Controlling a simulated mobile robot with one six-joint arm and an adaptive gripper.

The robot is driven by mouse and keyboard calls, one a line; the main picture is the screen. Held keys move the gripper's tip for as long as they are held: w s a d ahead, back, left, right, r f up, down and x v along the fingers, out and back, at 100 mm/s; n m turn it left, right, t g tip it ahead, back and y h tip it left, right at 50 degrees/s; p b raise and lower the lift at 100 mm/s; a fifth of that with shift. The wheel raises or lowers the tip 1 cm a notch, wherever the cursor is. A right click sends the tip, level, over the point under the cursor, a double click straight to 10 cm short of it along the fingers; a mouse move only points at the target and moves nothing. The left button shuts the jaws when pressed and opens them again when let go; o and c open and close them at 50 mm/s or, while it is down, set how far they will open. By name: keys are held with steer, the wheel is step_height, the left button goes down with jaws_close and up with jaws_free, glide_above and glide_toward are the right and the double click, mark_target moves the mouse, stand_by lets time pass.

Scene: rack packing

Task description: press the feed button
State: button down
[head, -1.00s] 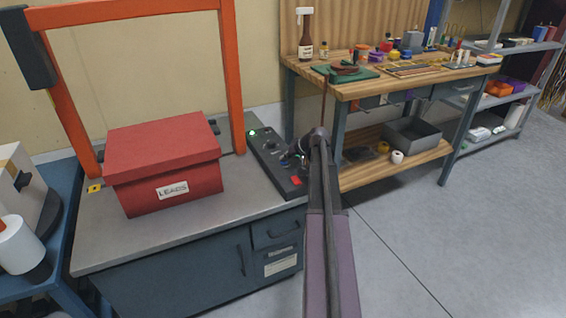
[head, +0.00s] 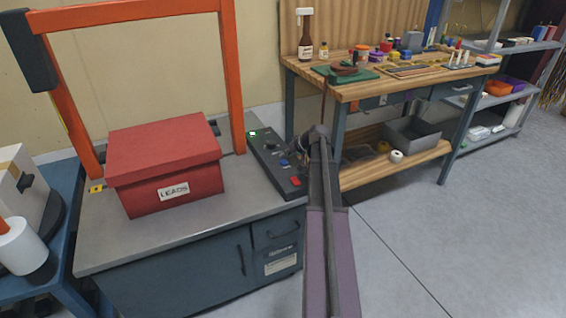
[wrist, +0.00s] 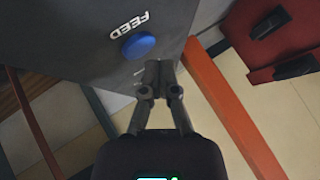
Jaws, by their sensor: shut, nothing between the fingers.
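The feed button is a round blue button (wrist: 138,46) beside the printed word FEED on a dark panel in the wrist view. In the head view the blue button (head: 284,162) shows uncovered on the sloping control panel (head: 268,150). My gripper (wrist: 159,66) is shut and empty, its fingertips just to the lower right of the button in the wrist picture. I cannot tell its height over the panel. In the head view my arm's end is right of the panel, and the fingers are hard to make out.
A red lidded box (head: 165,160) labelled LEADS stands left of the panel under an orange frame (head: 240,80). A wooden workbench (head: 350,90) stands behind.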

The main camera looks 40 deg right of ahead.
mark_target(285, 162)
steer(key=shift+r+p, duration=2.55)
steer(key=s+a+f+n+g, duration=0.1)
steer(key=a, duration=0.7)
steer(key=s+a+f+g, duration=0.1)
steer(key=a+g, duration=0.1)
steer(key=a, duration=0.7)
steer(key=s+a+f+n+g, duration=0.1)
steer(key=a+f+g, duration=0.1)
steer(key=a, duration=0.7)
steer(key=shift+s+n, duration=0.3)
steer(key=shift+s, duration=0.05)
steer(key=s+a+f+n+g+h, duration=0.1)
steer(key=s+a+g+h, duration=0.1)
steer(key=s+a, duration=0.6)
steer(key=s+a+f+n+g+h, duration=0.15)
steer(key=s+a, duration=0.35)
steer(key=a, duration=0.5)
step_height(285, 162, up, 22)
steer(key=p, duration=2.1)
steer(key=shift+w+d+r, duration=0.15)
steer(key=shift+m, duration=0.25)
